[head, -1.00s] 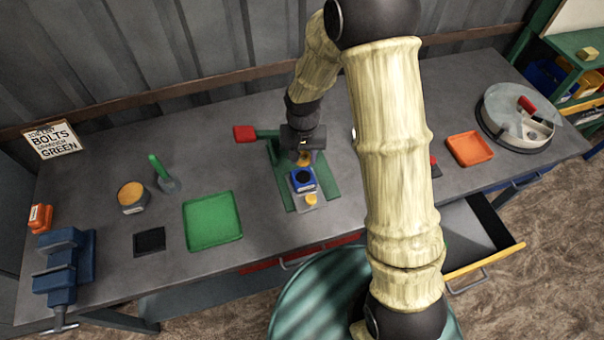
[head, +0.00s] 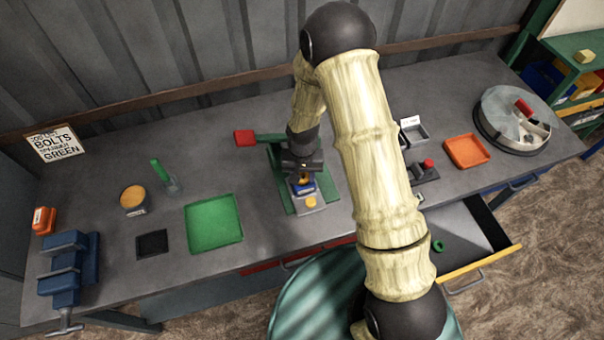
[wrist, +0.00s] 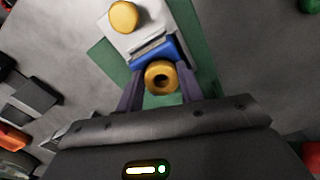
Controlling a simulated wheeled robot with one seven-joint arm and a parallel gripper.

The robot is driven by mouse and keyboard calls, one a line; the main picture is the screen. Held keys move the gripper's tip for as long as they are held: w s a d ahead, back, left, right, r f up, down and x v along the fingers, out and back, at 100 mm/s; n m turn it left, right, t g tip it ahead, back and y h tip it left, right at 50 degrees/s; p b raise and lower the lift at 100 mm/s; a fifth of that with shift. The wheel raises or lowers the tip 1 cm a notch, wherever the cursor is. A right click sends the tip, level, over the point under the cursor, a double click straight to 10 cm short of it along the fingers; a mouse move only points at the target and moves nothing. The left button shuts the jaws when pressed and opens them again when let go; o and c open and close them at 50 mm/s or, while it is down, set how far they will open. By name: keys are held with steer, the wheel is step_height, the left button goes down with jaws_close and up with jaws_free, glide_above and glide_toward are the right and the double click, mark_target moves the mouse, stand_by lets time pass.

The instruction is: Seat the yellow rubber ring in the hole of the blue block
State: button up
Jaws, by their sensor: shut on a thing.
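My gripper (wrist: 158,92) is shut on the yellow rubber ring (wrist: 161,77), which sits between its two fingers with its dark centre hole showing in the wrist view. The blue block (wrist: 160,48) is just beyond the ring on a pale grey base. In the head view my gripper (head: 302,178) is over the blue block (head: 304,189) and covers part of it. The ring appears close to or over the block's near side; I cannot tell whether they touch. The block's hole is hidden.
A yellow knob (head: 311,202) stands on the grey base, on a green plate (head: 281,182). A red-ended lever (head: 245,138) is left of it. A green tray (head: 213,222) lies left, an orange tray (head: 467,151) right. A drawer (head: 470,240) hangs open at the front.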

mark_target(303, 178)
steer(key=shift+s+f, duration=0.1)
steer(key=shift+f, duration=0.1)
steer(key=shift+s+d+f+b, duration=0.15)
steer(key=shift+s+f+b, duration=0.3)
steer(key=shift+f+b, duration=0.25)
steer(key=o, duration=0.9)
steer(key=shift+w+r+p, duration=0.1)
steer(key=shift+r+p, duration=0.4)
steer(key=shift+o, duration=0.4)
steer(key=shift+w+r, duration=0.15)
steer(key=shift+w, duration=0.05)
step_height(303, 178, up, 12)
steer(key=b, duration=0.2)
steer(key=shift+w+b, duration=0.2)
steer(key=shift+b, duration=0.15)
